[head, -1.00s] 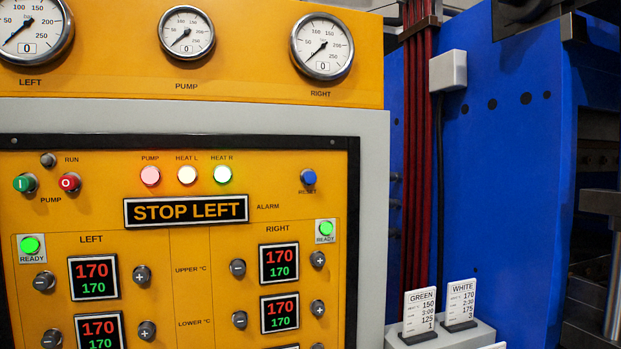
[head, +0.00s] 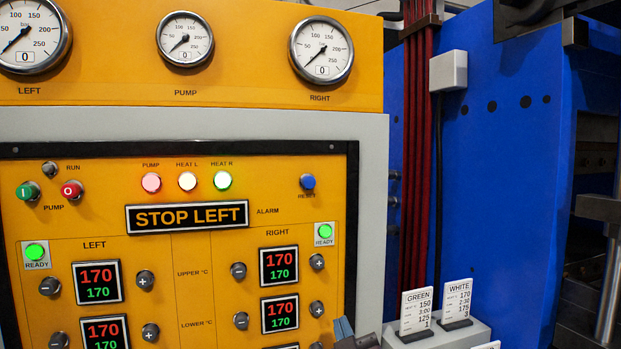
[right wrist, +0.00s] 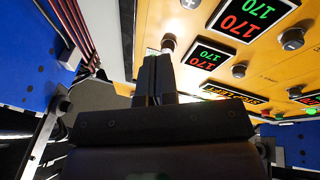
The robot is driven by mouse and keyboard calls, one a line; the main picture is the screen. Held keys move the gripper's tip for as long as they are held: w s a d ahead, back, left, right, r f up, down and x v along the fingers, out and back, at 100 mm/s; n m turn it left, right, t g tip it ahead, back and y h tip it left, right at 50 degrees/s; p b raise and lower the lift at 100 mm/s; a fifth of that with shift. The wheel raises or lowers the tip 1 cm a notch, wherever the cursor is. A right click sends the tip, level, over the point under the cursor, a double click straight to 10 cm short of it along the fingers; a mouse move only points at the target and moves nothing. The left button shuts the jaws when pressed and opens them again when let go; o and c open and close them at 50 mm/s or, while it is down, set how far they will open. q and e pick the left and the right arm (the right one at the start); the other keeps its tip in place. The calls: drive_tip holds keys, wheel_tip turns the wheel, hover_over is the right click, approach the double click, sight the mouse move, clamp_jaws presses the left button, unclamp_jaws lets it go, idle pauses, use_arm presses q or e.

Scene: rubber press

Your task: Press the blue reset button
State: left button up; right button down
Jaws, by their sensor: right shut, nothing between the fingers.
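The blue reset button (head: 308,181) sits at the upper right of the yellow panel (head: 110,225), above the word RESET. My right gripper (head: 343,328) comes in at the bottom edge of the head view, well below the button and a little right of it. In the right wrist view its two dark fingers (right wrist: 154,75) are together with nothing between them, and the panel lies beyond them, upside down. I cannot make out the reset button in the right wrist view. My left gripper is in neither view.
The alarm display (head: 187,216) reads STOP LEFT. Temperature displays (head: 278,265) with knobs fill the lower panel. Card stands (head: 417,311) are at the lower right, near my right gripper. A blue press frame (head: 510,150) stands behind at right.

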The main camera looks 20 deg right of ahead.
sight(314, 186)
drive_tip(key=s+a+r+m+t+h, duration=0.1)
drive_tip(key=r+t+h, duration=0.1)
drive_tip(key=r, duration=1)
drive_tip(key=s+a+r+m+t+h+p, duration=0.1)
drive_tip(key=s+a+r+t+h, duration=0.1)
drive_tip(key=r, duration=1)
drive_tip(key=shift+s+a+m+h, duration=0.2)
drive_tip(key=shift+s+m+h, duration=0.15)
drive_tip(key=shift+h, duration=0.25)
drive_tip(key=shift+w, duration=0.2)
drive_tip(key=shift+w+a+b, duration=0.15)
drive_tip(key=shift+w+b, duration=1.2)
drive_tip(key=shift+w, duration=2.9)
drive_tip(key=shift+w, duration=0.1)
